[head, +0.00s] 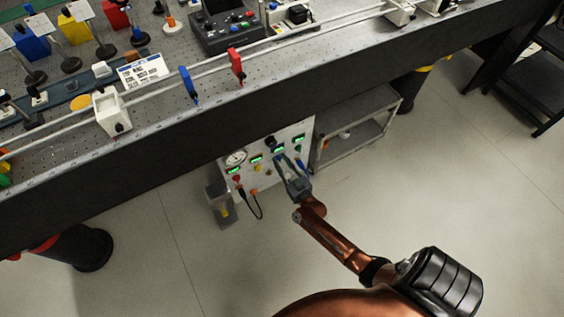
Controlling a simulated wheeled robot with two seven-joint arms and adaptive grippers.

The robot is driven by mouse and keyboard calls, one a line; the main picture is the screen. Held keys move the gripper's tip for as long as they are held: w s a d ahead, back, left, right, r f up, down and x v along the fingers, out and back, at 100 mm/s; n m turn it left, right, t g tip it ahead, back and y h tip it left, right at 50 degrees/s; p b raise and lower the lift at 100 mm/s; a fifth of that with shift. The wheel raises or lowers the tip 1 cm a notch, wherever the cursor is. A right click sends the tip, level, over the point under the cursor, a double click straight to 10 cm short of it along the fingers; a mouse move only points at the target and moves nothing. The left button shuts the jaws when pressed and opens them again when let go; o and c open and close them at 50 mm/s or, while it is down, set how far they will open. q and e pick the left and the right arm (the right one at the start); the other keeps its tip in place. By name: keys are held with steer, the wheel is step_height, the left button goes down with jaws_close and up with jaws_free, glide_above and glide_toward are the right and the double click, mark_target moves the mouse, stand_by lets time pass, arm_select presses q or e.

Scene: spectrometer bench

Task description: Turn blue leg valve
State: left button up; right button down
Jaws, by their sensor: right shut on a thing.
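The grey-white control panel (246,180) stands below the bench, with a round gauge, small green displays and coloured knobs under them. My right gripper (280,160) reaches up to the panel from the lower right. Its fingertips are shut on the blue leg valve (279,157), below the third green display. The fingers hide most of the valve, so I cannot tell how far it is turned. My left gripper is not in view.
The bench edge (200,140) runs above the panel. A grey shelf cart (360,115) stands right of the panel. A black cable (259,208) hangs from the panel. Bench legs with a red ring (45,245) and a yellow ring (425,69) stand to either side. The front floor is clear.

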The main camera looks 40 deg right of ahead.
steer(key=n+p, duration=0.1)
steer(key=n, duration=0.1)
steer(key=n+p, duration=0.1)
steer(key=n, duration=0.1)
steer(key=shift+a+n, duration=0.2)
steer(key=shift+n, duration=0.2)
steer(key=shift+n+p, duration=0.35)
steer(key=shift+n, duration=1.45)
steer(key=shift+f+n, duration=0.15)
steer(key=shift+n, duration=0.75)
steer(key=n, duration=0.2)
steer(key=shift+a+n, duration=0.1)
steer(key=shift+n, duration=0.2)
steer(key=shift+f+n, duration=0.1)
steer(key=shift+n, duration=1)
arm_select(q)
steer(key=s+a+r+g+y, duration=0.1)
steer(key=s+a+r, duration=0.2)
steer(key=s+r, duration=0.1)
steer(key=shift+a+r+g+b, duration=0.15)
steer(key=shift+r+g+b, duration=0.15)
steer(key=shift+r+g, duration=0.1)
arm_select(e)
steer(key=shift+n, duration=0.7)
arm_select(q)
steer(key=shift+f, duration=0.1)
